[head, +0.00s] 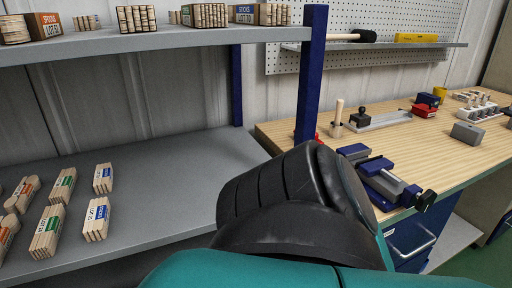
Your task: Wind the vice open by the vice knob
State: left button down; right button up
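A blue and grey vice (378,178) is mounted at the front edge of the wooden workbench (300,130). Its black vice knob (426,201) sticks out at the front right, past the bench edge. I cannot tell how far apart the jaws are. A black and teal link of my own fills the lower middle of the head view and stands in front of the vice's left side. Neither of my grippers is in view.
A grey shelf unit (150,160) with bundles of wooden sticks on both levels stands at left, its blue post (310,75) beside the bench. A bar-like fixture (380,121), red and blue items and a grey block (467,134) stand on the bench.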

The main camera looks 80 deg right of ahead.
aim_at(426, 201)
jog(key=k+l+u, duration=0.25)
jog(key=k+u, duration=0.2)
jog(key=k, duration=0.15)
jog(key=k+l, duration=0.15)
jog(key=k, duration=0.3)
jog(key=k+l, duration=0.15)
jog(key=k, duration=0.25)
jog(key=k+l, duration=0.2)
jog(key=k, duration=0.25)
jog(key=k+l, duration=0.15)
jog(key=k, duration=0.25)
